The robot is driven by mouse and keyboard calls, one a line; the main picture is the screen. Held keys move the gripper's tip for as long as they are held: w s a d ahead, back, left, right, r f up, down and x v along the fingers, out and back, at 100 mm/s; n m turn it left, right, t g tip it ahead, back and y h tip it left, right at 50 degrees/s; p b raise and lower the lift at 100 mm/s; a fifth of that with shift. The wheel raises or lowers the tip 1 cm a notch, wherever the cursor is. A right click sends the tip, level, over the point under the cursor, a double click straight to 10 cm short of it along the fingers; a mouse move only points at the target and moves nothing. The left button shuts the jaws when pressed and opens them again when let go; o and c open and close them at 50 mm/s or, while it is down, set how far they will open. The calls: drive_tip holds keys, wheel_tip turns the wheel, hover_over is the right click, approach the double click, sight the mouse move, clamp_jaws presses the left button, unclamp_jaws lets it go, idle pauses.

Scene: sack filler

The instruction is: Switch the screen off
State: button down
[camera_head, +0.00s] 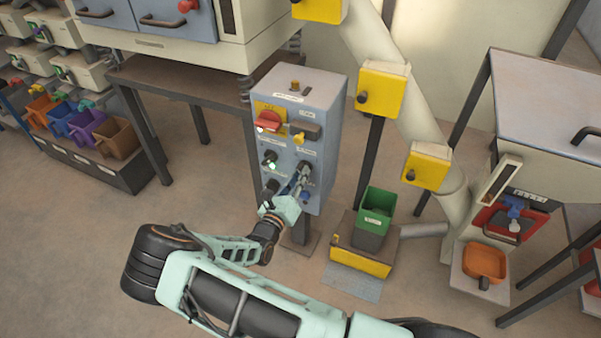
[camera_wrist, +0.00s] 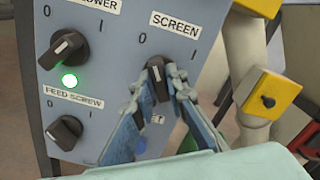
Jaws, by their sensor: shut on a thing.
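The SCREEN knob (camera_wrist: 156,85) is a black rotary switch on the grey-blue control box (camera_head: 324,105), under a white SCREEN label (camera_wrist: 174,24). A 0 is printed to its upper left and an I to its upper right. My gripper (camera_wrist: 158,88) has one finger on each side of the knob and is shut on it. A pale mark shows near the knob's top; its exact angle is hard to tell between the fingers. In the head view my gripper (camera_head: 301,180) is at the lower right of the box face, where it partly hides the knob.
Left of the SCREEN knob are another knob (camera_wrist: 63,48), a lit green lamp (camera_wrist: 69,81) and the FEED SCREW knob (camera_wrist: 65,132). A red switch (camera_head: 268,121) sits higher on the box. A green bin (camera_head: 375,207) and yellow boxes on a pipe stand to the right.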

drive_tip(key=shift+n, duration=0.6)
drive_tip(key=c, duration=1.9)
unclamp_jaws()
drive_tip(key=shift+c, duration=0.2)
drive_tip(key=shift+s, duration=0.1)
drive_tip(key=v, duration=1.2)
